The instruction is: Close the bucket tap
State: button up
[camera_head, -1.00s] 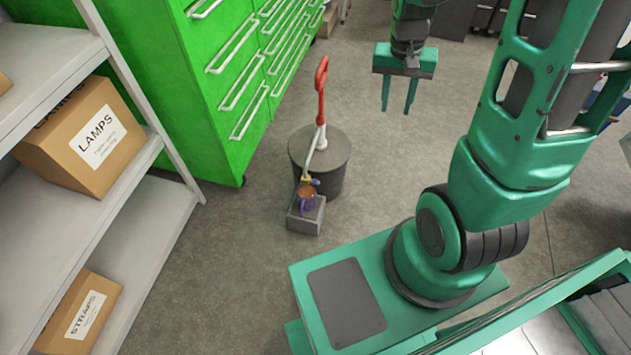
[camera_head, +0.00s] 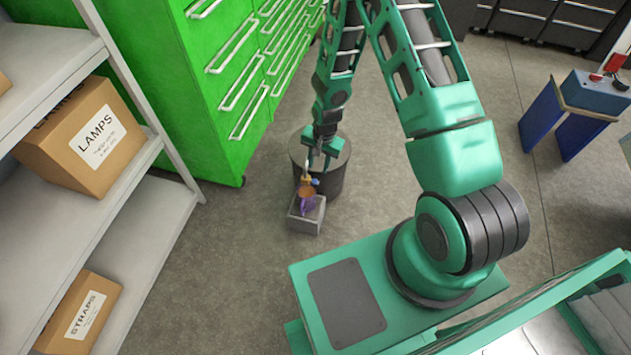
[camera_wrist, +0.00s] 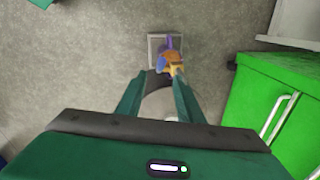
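The dark grey bucket (camera_head: 334,181) stands on the floor, partly covered by my arm. A small yellow-orange fitting, seemingly the tap (camera_head: 313,182), is at its front; it also shows in the wrist view (camera_wrist: 176,68). A purple mug (camera_head: 308,203) is just below it on a grey block (camera_head: 306,221). My gripper (camera_head: 318,162) is over the bucket, pointing down. In the wrist view its fingers (camera_wrist: 159,82) are spread apart, with the bucket top visible between them and the tap ahead near the right fingertip. Contact cannot be told. The red handle is hidden.
A green drawer cabinet (camera_head: 215,90) stands close behind and left of the bucket. Grey shelves (camera_head: 110,220) with cardboard boxes (camera_head: 92,140) are at the left. A blue stool-like stand (camera_head: 590,95) is at the far right. The floor between is clear.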

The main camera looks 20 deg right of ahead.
aim_at(315, 181)
jog(key=f, duration=0.7)
jog(key=a+f, duration=0.1)
jog(key=f, duration=0.3)
jog(key=shift+w+f, duration=0.15)
jog(key=shift+w, duration=0.2)
